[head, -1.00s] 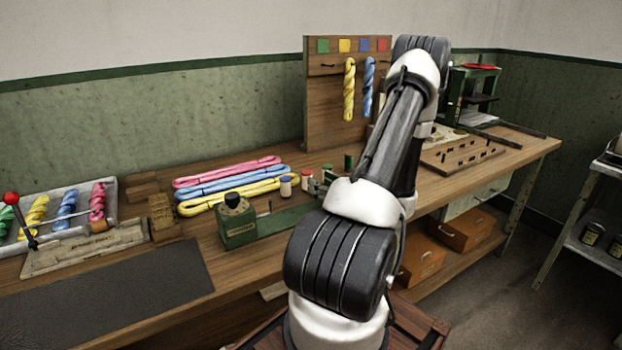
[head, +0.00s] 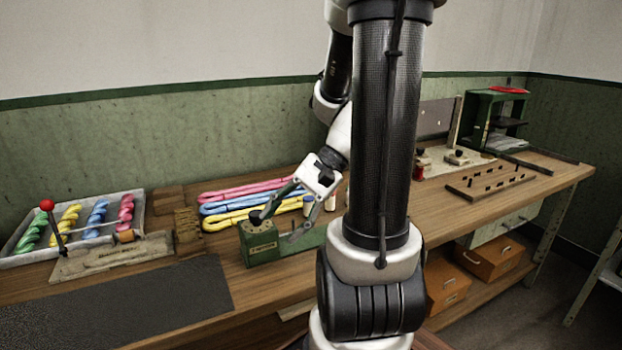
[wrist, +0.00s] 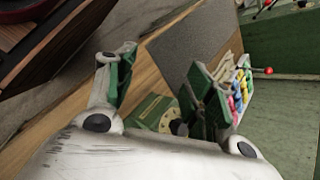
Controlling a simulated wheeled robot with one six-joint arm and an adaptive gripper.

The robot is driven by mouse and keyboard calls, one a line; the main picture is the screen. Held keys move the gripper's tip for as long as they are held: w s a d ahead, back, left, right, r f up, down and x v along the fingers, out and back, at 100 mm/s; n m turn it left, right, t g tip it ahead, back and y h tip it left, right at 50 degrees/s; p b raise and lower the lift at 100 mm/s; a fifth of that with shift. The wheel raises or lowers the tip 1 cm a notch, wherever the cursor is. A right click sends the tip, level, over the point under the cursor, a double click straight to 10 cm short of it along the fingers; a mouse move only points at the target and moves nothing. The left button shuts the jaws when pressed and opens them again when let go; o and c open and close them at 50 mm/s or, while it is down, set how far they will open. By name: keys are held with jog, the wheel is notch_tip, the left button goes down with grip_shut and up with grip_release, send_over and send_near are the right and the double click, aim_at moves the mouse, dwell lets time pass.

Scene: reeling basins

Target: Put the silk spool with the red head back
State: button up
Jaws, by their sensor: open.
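I cannot make out the red-headed silk spool for certain in the head view. A pale spool (head: 330,203) stands behind my gripper, its head covered by the gripper. My arm hides the middle of the bench.
Pink, blue and yellow skeins (head: 240,208) lie behind the winder. A tray of coloured skeins (head: 25,250) is at left, near a red-knobbed lever (head: 47,205). A dark mat (head: 150,300) lies bare in front. A peg board (head: 490,184) and green press (head: 490,120) are at right.

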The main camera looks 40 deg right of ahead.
jog(key=s+d+r+n+t+h, duration=0.2)
jog(key=s+d+r+n+h, duration=0.1)
jog(key=r+n+h, duration=0.5)
jog(key=d+r+n, duration=0.1)
jog(key=n, duration=0.2)
jog(key=shift+n+t+h, duration=0.3)
jog(key=shift+h, duration=0.1)
jog(key=shift+s+r, duration=0.1)
dwell(0.4)
